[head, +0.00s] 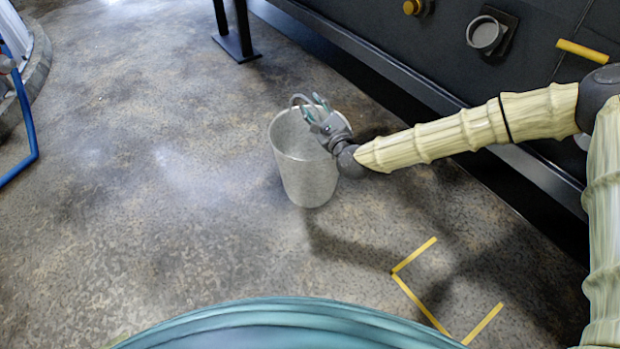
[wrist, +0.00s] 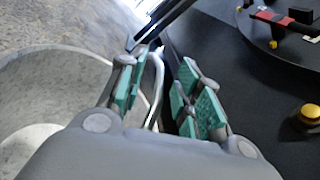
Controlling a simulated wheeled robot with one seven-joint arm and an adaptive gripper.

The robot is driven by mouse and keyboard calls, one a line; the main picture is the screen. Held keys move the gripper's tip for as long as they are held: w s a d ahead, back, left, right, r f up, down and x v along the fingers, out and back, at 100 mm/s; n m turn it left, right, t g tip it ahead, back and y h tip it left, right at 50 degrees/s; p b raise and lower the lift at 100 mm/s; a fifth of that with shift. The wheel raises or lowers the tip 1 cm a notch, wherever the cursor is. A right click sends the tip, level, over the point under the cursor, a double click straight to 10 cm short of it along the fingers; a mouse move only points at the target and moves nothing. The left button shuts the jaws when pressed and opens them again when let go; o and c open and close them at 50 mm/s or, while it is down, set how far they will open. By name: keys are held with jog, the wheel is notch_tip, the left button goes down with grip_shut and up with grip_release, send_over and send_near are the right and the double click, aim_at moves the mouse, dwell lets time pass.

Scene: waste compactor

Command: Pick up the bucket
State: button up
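A light grey bucket (head: 304,172) stands upright on the floor in the middle of the head view. My gripper (head: 313,105) is at its upper right rim. In the wrist view the bucket (wrist: 40,75) fills the left side, its opening partly hidden by my gripper (wrist: 165,72). The green-padded fingers are open. The bucket's thin pale handle (wrist: 158,85) runs between them, closer to the left finger, with a clear gap to the right finger. The handle also shows as a raised loop in the head view (head: 297,97).
A dark machine (head: 440,60) with a low ledge runs along the right, close behind the bucket. A dark post (head: 235,35) stands on the floor at the top. Yellow marks (head: 420,300) lie on the floor at lower right. The floor left of the bucket is clear.

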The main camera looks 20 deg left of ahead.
jog(key=shift+w+a, duration=0.2)
jog(key=shift+w, duration=0.1)
grip_shut()
jog(key=shift+r, duration=0.2)
